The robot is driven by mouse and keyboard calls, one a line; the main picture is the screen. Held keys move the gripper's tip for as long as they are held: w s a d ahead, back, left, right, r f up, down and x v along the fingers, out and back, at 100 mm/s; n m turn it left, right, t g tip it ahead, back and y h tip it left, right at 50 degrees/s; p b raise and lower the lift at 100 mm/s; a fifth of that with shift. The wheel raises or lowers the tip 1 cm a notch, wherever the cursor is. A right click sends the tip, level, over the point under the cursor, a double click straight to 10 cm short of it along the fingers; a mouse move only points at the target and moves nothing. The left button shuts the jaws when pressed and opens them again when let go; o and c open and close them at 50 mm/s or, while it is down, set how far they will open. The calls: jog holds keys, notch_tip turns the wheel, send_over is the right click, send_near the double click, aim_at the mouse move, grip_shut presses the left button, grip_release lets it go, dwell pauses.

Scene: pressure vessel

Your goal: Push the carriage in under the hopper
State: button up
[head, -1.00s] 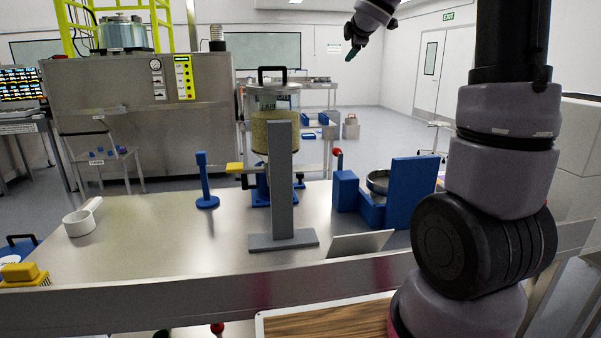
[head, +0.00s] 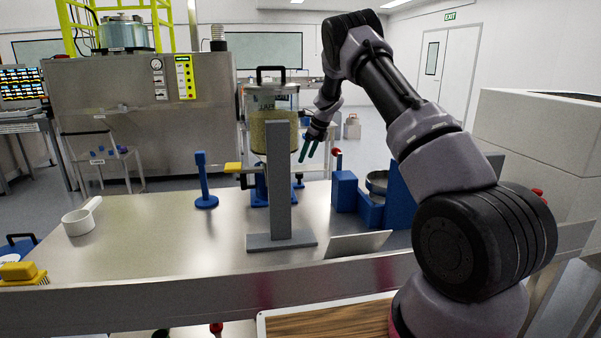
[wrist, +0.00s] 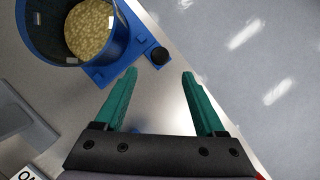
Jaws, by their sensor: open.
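The clear hopper (head: 262,139) holds tan granules and has a black top handle. It stands on a blue base behind a grey post. The hopper and its blue base (wrist: 112,66) show from above at the upper left in the wrist view. The blue piece holding a round dish (head: 370,209), which looks like the carriage, sits right of the hopper; my arm hides part of its right side. My gripper (head: 308,150) is raised just right of the hopper, green fingers pointing down, open and empty. In the wrist view my gripper (wrist: 160,74) is beside the blue base.
The grey post (head: 280,185) stands in front of the hopper. A blue post (head: 202,180) and a white scoop (head: 79,222) are at left. A red knob (head: 337,153) is behind the blue piece. The left middle of the table (head: 150,235) is clear.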

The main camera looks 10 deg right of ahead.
aim_at(299, 173)
jog(key=x, duration=0.8)
jog(key=shift+f, duration=0.2)
grip_shut()
jog(key=shift+a, duration=0.1)
dwell(1.0)
